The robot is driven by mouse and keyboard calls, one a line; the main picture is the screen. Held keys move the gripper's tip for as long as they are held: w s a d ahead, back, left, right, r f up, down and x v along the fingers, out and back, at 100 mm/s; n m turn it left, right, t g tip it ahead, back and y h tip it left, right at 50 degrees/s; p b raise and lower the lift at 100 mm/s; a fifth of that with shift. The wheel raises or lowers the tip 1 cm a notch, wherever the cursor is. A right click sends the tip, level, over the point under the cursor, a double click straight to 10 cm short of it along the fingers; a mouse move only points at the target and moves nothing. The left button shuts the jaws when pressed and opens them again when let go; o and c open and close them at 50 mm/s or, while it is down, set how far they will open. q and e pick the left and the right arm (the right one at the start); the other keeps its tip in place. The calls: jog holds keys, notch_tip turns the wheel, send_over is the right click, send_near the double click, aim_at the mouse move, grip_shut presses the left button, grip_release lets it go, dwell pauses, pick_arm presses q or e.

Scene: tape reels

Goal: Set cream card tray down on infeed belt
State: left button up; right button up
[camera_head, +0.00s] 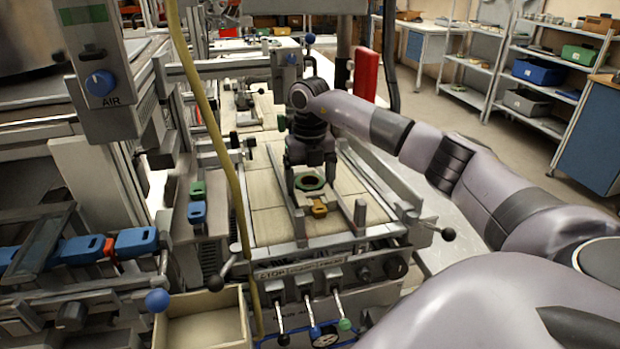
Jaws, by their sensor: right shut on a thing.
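The infeed belt (268,226) is a bed of cream slats between metal rails, in the middle of the view. My right gripper (309,181) points down over the belt, its two fingers either side of a green ring with a dark centre (310,183). It is shut on what I take to be the cream card tray, with the ring between the fingers. The tray's edges blend with the cream slats, and the gripper hides part of it. I cannot tell whether it touches the belt. My left gripper is not in view.
A small yellow-brown block (319,209) sits just in front of the gripper. Metal rails flank the belt, and levers (315,305) stand at its front. A yellow hose (222,150) hangs at the left. An open cream box (204,325) is at the front left.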

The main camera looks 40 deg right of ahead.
jog(key=o, duration=1)
jog(key=shift+f, duration=0.1)
jog(key=shift+s+f, duration=0.1)
notch_tip(320, 180, up, 13)
jog(key=shift+r, duration=0.1)
